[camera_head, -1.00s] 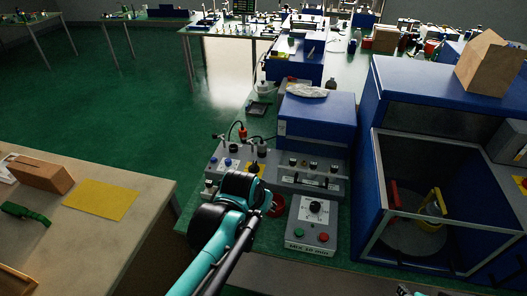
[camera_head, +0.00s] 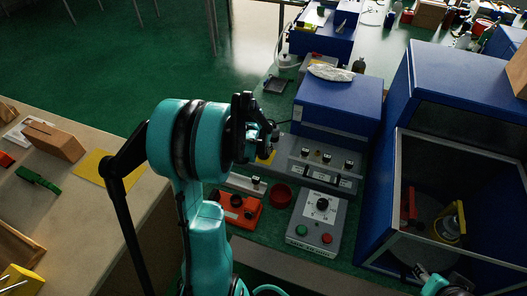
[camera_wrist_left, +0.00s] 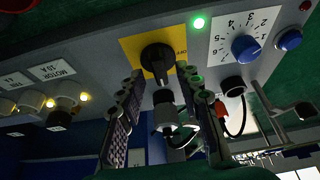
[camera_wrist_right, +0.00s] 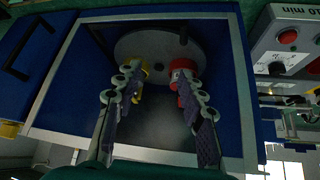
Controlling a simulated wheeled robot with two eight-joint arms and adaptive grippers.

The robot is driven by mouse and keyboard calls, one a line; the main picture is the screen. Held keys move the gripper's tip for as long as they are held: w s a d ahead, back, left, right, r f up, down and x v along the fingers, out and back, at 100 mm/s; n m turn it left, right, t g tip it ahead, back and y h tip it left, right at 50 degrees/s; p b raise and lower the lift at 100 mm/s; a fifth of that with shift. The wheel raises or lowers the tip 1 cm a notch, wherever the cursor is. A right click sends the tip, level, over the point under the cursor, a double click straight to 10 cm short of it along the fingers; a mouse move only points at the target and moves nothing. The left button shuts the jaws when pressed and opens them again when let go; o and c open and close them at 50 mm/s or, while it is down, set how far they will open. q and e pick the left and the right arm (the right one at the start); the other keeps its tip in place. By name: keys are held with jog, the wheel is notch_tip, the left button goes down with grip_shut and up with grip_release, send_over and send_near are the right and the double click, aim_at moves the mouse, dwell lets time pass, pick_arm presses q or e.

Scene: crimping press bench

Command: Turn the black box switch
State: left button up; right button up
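A black rotary switch (camera_wrist_left: 157,60) on a yellow plate (camera_wrist_left: 128,46) marked OFF sits on a grey control panel in the left wrist view. In the head view its yellow plate (camera_head: 267,157) shows partly behind my left gripper (camera_head: 263,132), which hides the knob. My left gripper (camera_wrist_left: 160,82) is open, with its fingertips to either side of the switch and nothing held. Whether they touch the knob I cannot tell. My right gripper (camera_wrist_right: 155,85) is open and empty, facing the open blue cabinet (camera_wrist_right: 52,80) in the right wrist view.
A lit green lamp (camera_wrist_left: 198,22), blue knobs (camera_wrist_left: 245,48) and a grey connector with a cable (camera_wrist_left: 165,115) are close to the switch. A grey timer box (camera_head: 316,225), red bowl (camera_head: 281,194) and orange box (camera_head: 234,208) stand nearby. A blue unit (camera_head: 338,110) is behind.

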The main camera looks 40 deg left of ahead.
pick_arm(q)
jog(key=shift+w+a+f, duration=0.1)
jog(key=shift+w+f, duration=0.1)
jog(key=shift+f, duration=0.45)
grip_shut()
